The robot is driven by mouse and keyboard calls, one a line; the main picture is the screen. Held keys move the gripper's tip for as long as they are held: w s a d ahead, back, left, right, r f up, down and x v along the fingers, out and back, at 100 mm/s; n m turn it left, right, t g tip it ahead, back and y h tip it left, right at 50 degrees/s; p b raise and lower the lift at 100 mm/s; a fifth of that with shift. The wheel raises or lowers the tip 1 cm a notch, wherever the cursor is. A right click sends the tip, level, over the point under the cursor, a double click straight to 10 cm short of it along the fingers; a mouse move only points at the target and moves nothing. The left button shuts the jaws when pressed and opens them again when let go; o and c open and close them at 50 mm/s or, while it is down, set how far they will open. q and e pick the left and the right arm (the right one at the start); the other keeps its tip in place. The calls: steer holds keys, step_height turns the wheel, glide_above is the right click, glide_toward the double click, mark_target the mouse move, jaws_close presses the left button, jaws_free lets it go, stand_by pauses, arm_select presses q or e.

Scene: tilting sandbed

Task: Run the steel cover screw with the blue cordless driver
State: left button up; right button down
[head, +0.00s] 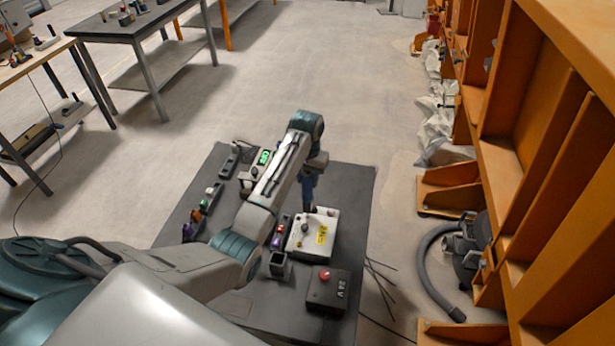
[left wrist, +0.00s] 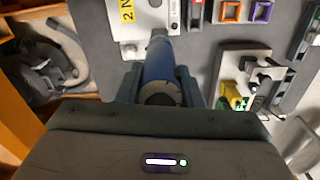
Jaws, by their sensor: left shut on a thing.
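The blue cordless driver (left wrist: 158,65) is held between the fingers of my left gripper (left wrist: 160,88). In the head view the driver (head: 309,192) points down, with its tip at the far edge of a white box (head: 313,236) with a yellow label. My left gripper is mostly hidden by my own arm in that view. In the left wrist view the driver's nose reaches over the white box (left wrist: 137,48). The steel cover screw cannot be made out; I cannot tell whether the tip touches it. My right gripper is not in view.
The dark table (head: 348,188) also holds a dark box with a red button (head: 326,289), and colored pieces (head: 202,209) at the left. An orange steel frame (head: 500,170) and a vacuum with a hose (head: 437,270) stand at right. Open floor lies beyond.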

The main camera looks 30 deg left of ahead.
arm_select(q)
steer(key=shift+s+f, duration=0.15)
steer(key=shift+f, duration=0.4)
stand_by(1.0)
